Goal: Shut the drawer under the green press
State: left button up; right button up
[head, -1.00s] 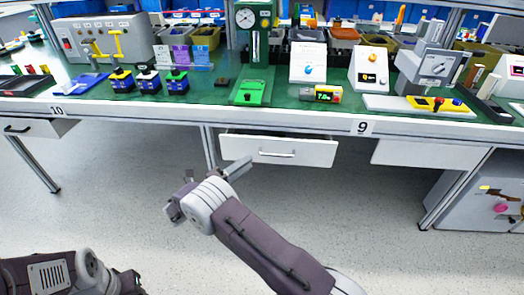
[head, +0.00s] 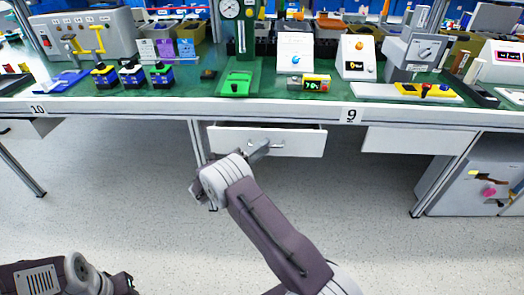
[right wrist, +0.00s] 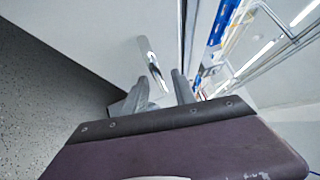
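The green press (head: 238,50) stands on the bench with a gauge on top. The white drawer (head: 300,143) under it is part way out, its open top showing as a dark gap below the bench edge. My right gripper (head: 262,147) is at the drawer front, over the left part of its handle. In the right wrist view, the two fingers (right wrist: 160,77) are apart, with the shiny handle (right wrist: 152,60) just beyond and between their tips. I cannot tell whether they touch it. Part of my left arm shows at the bottom left; its fingers are not visible.
The bench edge (head: 270,113) runs above the drawer. A closed-looking white drawer front (head: 415,141) is to the right, another drawer (head: 25,128) to the left. A grey cabinet (head: 470,185) stands at the right. The floor (head: 120,200) in front is clear.

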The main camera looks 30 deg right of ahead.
grip_shut()
dwell(1.4)
